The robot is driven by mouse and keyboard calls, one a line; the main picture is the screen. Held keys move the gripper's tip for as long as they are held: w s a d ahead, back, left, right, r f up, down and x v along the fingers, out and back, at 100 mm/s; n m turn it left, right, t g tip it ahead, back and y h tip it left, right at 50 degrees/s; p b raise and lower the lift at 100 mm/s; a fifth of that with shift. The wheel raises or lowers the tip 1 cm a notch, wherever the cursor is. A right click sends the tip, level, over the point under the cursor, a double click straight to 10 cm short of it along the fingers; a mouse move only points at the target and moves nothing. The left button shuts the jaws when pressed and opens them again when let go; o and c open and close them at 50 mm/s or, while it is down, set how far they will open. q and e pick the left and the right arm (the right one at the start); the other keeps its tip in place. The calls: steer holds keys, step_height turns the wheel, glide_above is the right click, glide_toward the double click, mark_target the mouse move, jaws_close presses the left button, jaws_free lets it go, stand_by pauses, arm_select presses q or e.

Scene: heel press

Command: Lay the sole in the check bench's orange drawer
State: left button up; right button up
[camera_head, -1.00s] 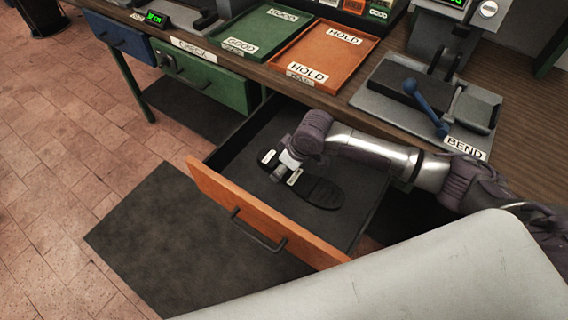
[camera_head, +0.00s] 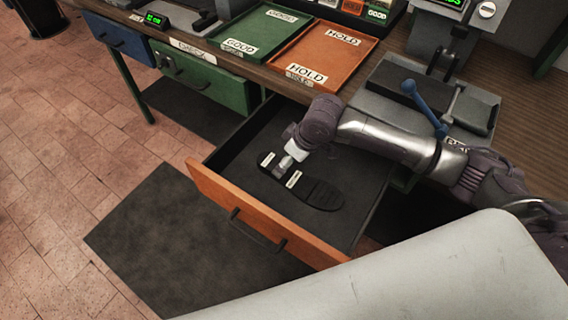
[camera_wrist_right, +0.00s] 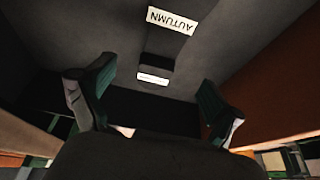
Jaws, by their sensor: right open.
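The black sole (camera_head: 322,194) lies flat in the open orange-fronted drawer (camera_head: 255,218), with two white labels on it. In the right wrist view the sole (camera_wrist_right: 165,45) shows a label reading AUTUMN and a second white label. My right gripper (camera_head: 281,168) is just above the narrower, left part of the sole. In the wrist view my right gripper (camera_wrist_right: 156,78) has its fingers spread apart with nothing between them, and the sole is beyond the fingertips. My left gripper is not in view.
On the bench, a green GOOD tray (camera_head: 258,32), an orange HOLD tray (camera_head: 325,52) and a bend press with a blue lever (camera_head: 425,110) stand behind the drawer. A shut green drawer (camera_head: 205,80) is to the left. The drawer floor around the sole is bare.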

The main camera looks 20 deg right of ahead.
steer(key=v, duration=0.7)
steer(key=shift+r, duration=0.25)
steer(key=shift+s, duration=0.1)
steer(key=shift+c, duration=0.3)
stand_by(0.5)
